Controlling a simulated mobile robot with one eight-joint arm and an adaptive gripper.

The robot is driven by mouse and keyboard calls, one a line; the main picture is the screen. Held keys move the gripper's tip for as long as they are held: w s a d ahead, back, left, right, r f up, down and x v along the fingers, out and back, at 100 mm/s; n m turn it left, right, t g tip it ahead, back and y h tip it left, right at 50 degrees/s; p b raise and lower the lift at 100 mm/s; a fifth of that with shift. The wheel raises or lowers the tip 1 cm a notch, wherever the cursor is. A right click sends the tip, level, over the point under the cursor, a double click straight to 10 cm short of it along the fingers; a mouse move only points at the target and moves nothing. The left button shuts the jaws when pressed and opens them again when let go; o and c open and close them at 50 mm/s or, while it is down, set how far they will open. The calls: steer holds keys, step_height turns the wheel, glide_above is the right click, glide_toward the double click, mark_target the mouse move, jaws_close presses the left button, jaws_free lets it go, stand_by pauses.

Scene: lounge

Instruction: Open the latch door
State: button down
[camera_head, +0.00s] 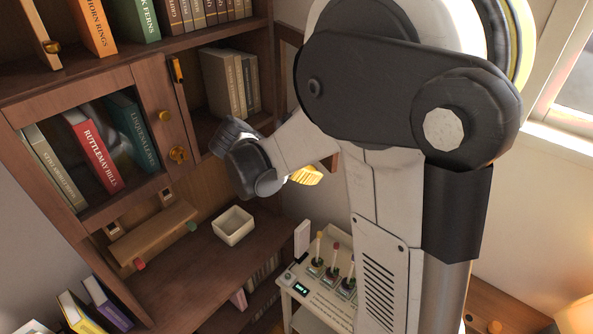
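A wooden cabinet door with a glass pane (92,150) stands at the left, with books visible behind it. It looks shut. My gripper (228,138) is just right of these knobs, in front of the right-hand compartment. It appears apart from the knobs. My wrist hides part of it, so I cannot tell whether its fingers are open or shut. A gold piece (306,175) shows behind my wrist; what it belongs to is hidden.
A right-hand compartment (200,122) holds grey books and shows no door across its front. A white square bowl (233,226) stands on the wooden ledge below. A small shelf with pegs (152,236) is left of it. A white control panel with levers (330,282) stands lower right.

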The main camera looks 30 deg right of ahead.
steer(key=shift+s+d, duration=0.15)
steer(key=shift+d, duration=0.85)
